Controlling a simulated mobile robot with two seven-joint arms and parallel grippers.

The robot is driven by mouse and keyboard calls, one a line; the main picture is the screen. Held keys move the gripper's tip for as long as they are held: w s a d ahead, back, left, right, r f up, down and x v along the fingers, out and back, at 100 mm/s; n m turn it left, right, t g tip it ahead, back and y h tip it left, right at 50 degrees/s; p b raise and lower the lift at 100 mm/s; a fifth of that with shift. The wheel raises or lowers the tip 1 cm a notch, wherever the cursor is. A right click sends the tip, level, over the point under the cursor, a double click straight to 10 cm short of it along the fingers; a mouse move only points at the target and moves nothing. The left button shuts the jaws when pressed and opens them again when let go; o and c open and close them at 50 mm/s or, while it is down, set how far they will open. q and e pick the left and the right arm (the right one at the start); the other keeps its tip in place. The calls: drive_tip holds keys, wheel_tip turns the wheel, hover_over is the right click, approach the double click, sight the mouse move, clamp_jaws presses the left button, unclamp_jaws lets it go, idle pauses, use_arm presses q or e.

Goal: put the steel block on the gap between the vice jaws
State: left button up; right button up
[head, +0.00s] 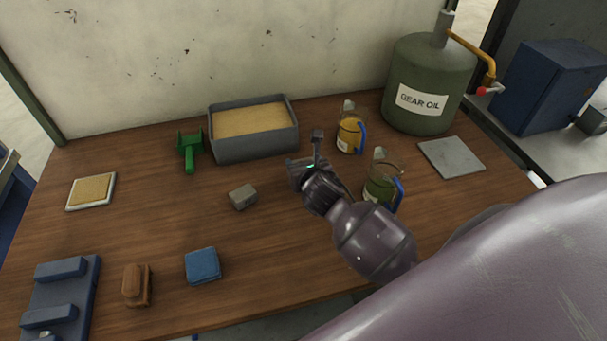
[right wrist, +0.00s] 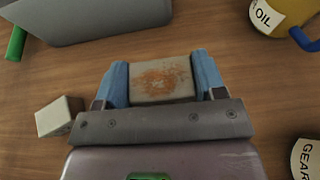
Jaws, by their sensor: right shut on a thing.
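My right gripper (right wrist: 161,82) is shut on a grey, rust-stained steel block (right wrist: 160,78), held between its two blue fingers. In the head view the right gripper (head: 314,158) is over the middle of the table, and my wrist largely hides the held block. The blue vice (head: 85,287) lies at the near left corner, partly cut off by the frame edge. Its two raised jaws (head: 61,268) have an open gap between them, with nothing seen in it. The gripper is far to the right of the vice and farther back. My left gripper is out of view.
A smaller plain grey block (head: 242,196) lies left of the gripper. A sand-filled bin (head: 252,147), green scoop (head: 189,150), two oil jugs (head: 350,133), brown brush (head: 136,286) and blue cloth (head: 202,266) stand around. Wood between the small block and vice is mostly clear.

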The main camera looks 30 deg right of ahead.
drive_tip(key=shift+f, duration=1.65)
drive_tip(key=shift+f, duration=0.1)
drive_tip(key=o, duration=1.3)
drive_tip(key=shift+f, duration=0.1)
drive_tip(key=shift+o, duration=0.2)
